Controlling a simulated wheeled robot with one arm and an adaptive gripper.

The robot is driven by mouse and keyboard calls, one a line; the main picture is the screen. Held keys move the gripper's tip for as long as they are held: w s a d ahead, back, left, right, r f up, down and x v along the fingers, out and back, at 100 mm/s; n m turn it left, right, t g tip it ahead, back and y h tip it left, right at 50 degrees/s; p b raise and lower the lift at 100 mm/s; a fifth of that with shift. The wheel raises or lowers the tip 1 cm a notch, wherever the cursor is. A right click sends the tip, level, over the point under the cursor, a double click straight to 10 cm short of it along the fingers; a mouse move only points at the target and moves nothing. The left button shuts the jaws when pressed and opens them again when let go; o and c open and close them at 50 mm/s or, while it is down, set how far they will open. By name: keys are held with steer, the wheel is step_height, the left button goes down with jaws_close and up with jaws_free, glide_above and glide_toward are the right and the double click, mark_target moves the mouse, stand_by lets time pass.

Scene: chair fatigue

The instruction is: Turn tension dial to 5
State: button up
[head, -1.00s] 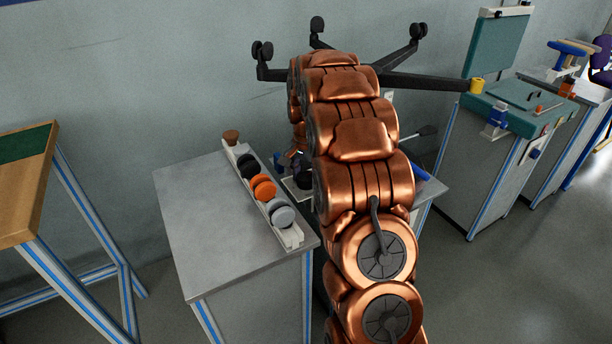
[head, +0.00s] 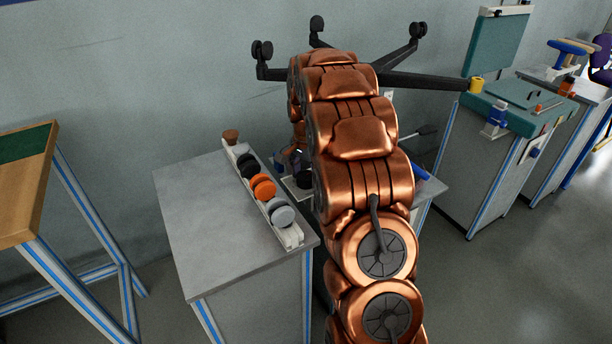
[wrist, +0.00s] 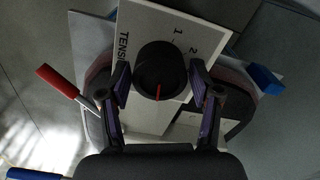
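In the wrist view, the tension dial (wrist: 155,72) is a round black knob with a red pointer line, which points toward the bottom of the picture. It sits on a white panel (wrist: 150,22) with the printed letters "TENSI" and the numbers 1 and 2 visible; other numbers are hidden. My gripper (wrist: 160,80) has one finger on each side of the dial. A narrow gap seems to show between the fingers and the knob; firm contact is not visible. In the head view, my arm hides most of the gripper and the dial.
A grey bench (head: 200,215) carries a white rack (head: 290,236) of black, orange and grey round pieces left of my arm. A black chair base (head: 425,82) with casters is above. A red-handled tool (wrist: 58,82) and a blue block (wrist: 265,79) flank the panel.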

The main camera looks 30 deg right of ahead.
mark_target(306, 175)
steer(key=shift+o, duration=0.9)
step_height(306, 175, up, 12)
stand_by(0.5)
